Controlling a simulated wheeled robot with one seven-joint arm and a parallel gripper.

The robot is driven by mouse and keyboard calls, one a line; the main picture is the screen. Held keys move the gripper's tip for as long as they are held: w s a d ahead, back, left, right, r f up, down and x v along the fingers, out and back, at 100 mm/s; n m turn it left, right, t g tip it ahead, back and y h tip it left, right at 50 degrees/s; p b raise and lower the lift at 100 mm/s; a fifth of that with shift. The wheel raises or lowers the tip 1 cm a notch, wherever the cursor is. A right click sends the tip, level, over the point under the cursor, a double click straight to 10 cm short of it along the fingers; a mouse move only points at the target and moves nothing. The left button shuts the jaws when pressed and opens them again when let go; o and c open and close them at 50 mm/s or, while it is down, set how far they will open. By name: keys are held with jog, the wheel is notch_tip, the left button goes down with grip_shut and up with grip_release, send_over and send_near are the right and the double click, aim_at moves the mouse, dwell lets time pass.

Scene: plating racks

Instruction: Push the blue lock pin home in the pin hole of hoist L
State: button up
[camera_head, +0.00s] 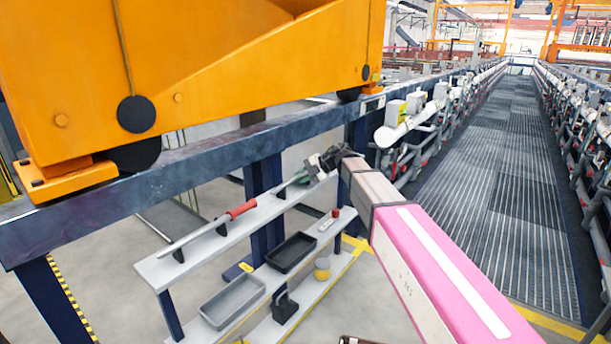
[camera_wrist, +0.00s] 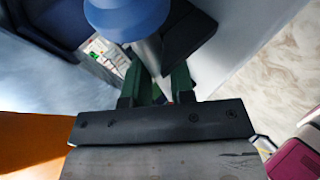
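The large orange hoist (camera_head: 230,75) stands on the dark blue rail at upper left; no pin hole can be made out on it. My gripper (camera_head: 326,160) is at the far end of the upper shelf, below the rail, small and partly hidden by my arm.
The upper shelf (camera_head: 160,272) bears a red-handled bar (camera_head: 240,210) and a green-marked tool (camera_head: 291,184). Below are a grey tray (camera_head: 232,302), a dark tray (camera_head: 291,253) and a yellow pot (camera_head: 322,268). The grated aisle (camera_head: 490,180) is clear at right.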

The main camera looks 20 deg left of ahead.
grip_shut()
jog(key=shift+r, duration=0.15)
